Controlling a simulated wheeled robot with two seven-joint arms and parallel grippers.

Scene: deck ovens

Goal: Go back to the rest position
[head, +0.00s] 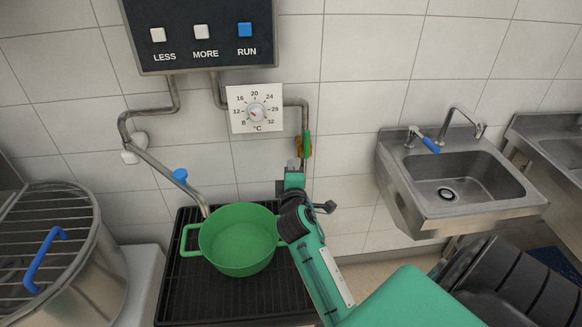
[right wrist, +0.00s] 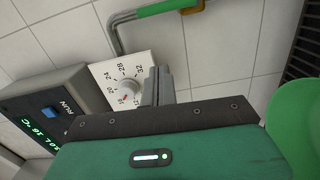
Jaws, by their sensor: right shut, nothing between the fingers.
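My right gripper (head: 292,166) is raised in front of the tiled wall, below the white temperature dial (head: 254,108) and behind the right side of the green pot. In the right wrist view its fingers (right wrist: 158,86) are together with nothing between them. They overlap the edge of the dial plate (right wrist: 112,72) in that view; I cannot tell whether they touch it. My right arm reaches up from the lower right, passing the pot's right side. My left gripper is not in view.
The green pot (head: 238,240) stands on a black ribbed stand (head: 180,288) under the tap. A control panel (head: 200,52) hangs above. A steel vat (head: 85,270) is at left, a steel sink (head: 450,185) at right. A pipe with a green-and-yellow part (head: 306,145) runs near my gripper.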

